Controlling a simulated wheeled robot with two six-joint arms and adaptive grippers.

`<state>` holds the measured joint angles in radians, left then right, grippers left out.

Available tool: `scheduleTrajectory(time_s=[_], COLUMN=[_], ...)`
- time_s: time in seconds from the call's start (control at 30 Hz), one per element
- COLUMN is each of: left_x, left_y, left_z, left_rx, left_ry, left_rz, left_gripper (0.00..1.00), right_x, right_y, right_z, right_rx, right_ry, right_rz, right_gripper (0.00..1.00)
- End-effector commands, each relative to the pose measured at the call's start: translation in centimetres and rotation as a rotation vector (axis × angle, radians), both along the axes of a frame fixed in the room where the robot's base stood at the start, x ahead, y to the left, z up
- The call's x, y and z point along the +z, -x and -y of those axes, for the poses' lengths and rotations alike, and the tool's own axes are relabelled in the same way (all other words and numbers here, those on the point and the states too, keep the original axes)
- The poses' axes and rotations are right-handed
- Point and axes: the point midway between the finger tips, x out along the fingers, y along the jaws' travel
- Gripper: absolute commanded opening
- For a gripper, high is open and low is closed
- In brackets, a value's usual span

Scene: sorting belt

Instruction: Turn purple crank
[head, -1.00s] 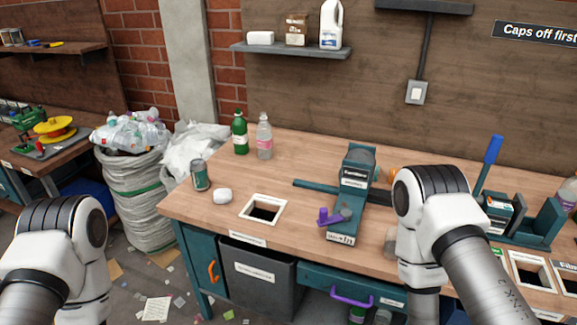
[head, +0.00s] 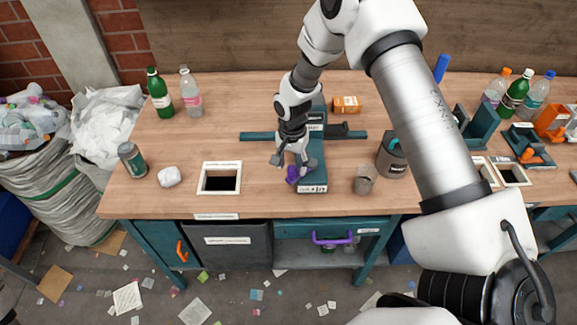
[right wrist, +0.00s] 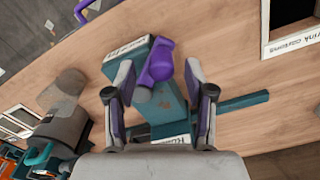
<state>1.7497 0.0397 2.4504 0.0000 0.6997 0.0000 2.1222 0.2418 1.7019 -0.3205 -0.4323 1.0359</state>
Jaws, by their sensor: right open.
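The purple crank (head: 292,175) is on the front of a teal machine (head: 313,180) on the wooden bench. It also shows in the right wrist view (right wrist: 158,62), with its knob at the end of the arm. My right gripper (head: 289,159) is above the crank, fingers pointing down. In the right wrist view the two fingers (right wrist: 158,80) are open, one on each side of the crank, with gaps visible; no contact is clear. The machine's upper part is partly hidden by my right arm. My left gripper is out of view.
A square bench hole (head: 220,163) lies left of the machine, beside a white lump (head: 169,177) and a can (head: 132,159). A grey cup (head: 365,180) and a dark container (head: 392,158) stand to its right.

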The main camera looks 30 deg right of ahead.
Motion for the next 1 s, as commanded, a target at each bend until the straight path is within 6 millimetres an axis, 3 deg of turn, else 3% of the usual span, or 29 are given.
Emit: scheduleTrajectory(time_s=[0.2,0.43,0.47,0.6,1.0], left_x=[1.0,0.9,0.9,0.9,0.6], left_y=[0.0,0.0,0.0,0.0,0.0], left_z=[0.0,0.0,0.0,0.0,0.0], left_rx=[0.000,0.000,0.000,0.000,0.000], left_ry=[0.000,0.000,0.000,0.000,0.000], left_rz=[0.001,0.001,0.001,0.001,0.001], left_gripper=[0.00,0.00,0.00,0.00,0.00], right_x=[-3.0,-3.3,-3.3,-3.3,-3.5], right_y=[0.1,0.0,0.0,0.1,-0.3], right_z=[0.0,0.0,0.0,0.0,-0.4], right_rx=[0.001,0.001,0.001,0.001,-0.016], right_ry=[0.000,-0.001,-0.001,-0.001,0.000], right_rz=[-0.001,0.001,0.001,0.001,0.000], right_gripper=[0.54,0.54,0.50,0.01,0.00])
